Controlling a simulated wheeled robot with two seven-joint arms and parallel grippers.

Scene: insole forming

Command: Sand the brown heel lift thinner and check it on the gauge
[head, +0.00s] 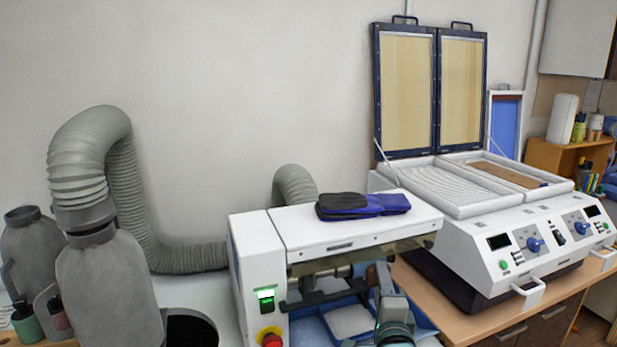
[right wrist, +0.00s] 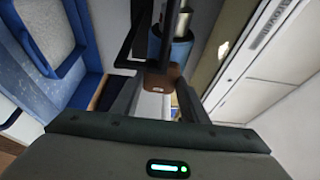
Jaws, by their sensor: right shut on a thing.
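The brown heel lift (right wrist: 160,82) is between the fingertips of my right gripper (right wrist: 156,92) in the right wrist view. The gripper is shut on it. In the head view my right gripper (head: 384,278) is at the front opening of the white sanding machine (head: 340,229), below its top cover. The lift's far edge is close to a blue roller (right wrist: 172,46) with a metal end and a black bar; I cannot tell whether it touches. The machine's switch (head: 265,297) glows green. My left gripper is out of view. I cannot make out the gauge.
A dark blue and black cloth item (head: 362,205) lies on the sander's cover. A grey hose (head: 185,258) runs behind it. A white heating press (head: 505,240) with raised lids stands on the bench to the right. A blue tray (head: 412,318) sits under the sander opening.

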